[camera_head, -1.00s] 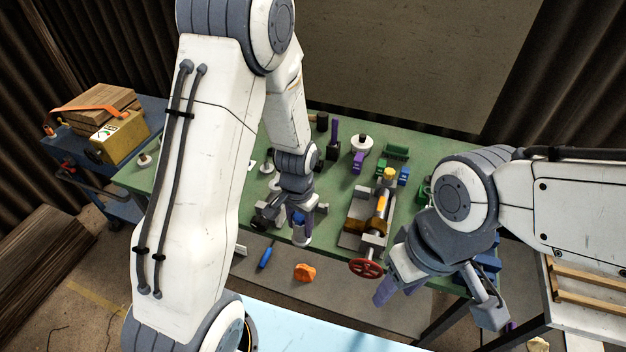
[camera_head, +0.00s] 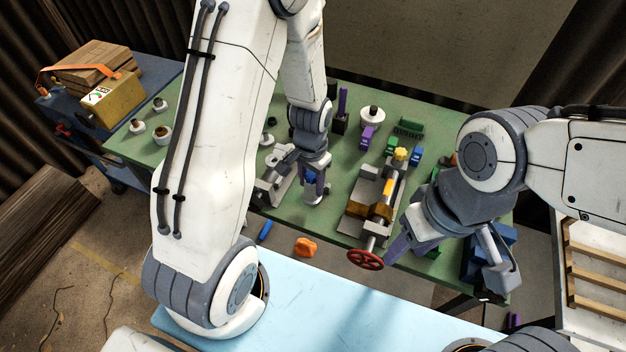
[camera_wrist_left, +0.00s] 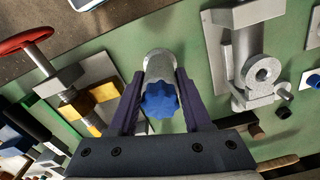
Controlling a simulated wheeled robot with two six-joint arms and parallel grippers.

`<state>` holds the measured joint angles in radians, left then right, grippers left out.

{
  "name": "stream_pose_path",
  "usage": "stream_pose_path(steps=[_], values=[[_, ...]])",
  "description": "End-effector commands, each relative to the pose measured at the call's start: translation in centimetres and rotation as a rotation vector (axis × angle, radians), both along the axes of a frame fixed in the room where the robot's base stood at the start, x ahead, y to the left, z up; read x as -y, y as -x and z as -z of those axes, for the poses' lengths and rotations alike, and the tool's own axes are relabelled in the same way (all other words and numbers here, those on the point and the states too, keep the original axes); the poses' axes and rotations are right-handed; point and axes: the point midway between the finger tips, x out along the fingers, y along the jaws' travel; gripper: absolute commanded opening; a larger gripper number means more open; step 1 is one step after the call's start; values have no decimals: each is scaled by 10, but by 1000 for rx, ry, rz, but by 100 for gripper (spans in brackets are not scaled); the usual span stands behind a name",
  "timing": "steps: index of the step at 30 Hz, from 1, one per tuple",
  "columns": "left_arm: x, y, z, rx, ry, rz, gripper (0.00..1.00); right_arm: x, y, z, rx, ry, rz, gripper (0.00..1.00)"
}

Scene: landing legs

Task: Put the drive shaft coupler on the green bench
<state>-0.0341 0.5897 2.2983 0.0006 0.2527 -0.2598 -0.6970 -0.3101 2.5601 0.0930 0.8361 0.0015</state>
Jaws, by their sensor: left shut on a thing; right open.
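My left gripper (camera_head: 314,182) is shut on a grey metal cylinder with a blue toothed end, which looks like the drive shaft coupler (camera_wrist_left: 160,100). In the left wrist view the cylinder sits between both dark purple fingers. In the head view the coupler (camera_head: 313,198) is upright over the front part of the green bench (camera_head: 335,222), between a grey fixture and a vise-like device. I cannot tell whether its lower end touches the bench. My right gripper (camera_head: 448,262) is open and empty near the bench's front right.
The vise-like device (camera_head: 383,190) with a red handwheel (camera_head: 365,260) stands right of the coupler. The grey fixture (camera_head: 274,180) is on its left. Purple, green and white parts stand behind. An orange part (camera_head: 305,247) lies in front, below the bench edge. Bare green surface surrounds the coupler.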

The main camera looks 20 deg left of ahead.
Motion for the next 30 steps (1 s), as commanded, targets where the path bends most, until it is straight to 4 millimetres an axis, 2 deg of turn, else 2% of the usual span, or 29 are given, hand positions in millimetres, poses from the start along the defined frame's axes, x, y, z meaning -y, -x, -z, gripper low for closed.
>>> stream_pose_path(steps=[1,7,30], values=[[0,0,13,0,0,1,0,0,0,12,0,0,0,50],[1,0,29,0,0,2,0,0,0,24,0,0,-1,50],[2,-1,34,0,0,4,0,0,0,27,0,0,-1,50]])
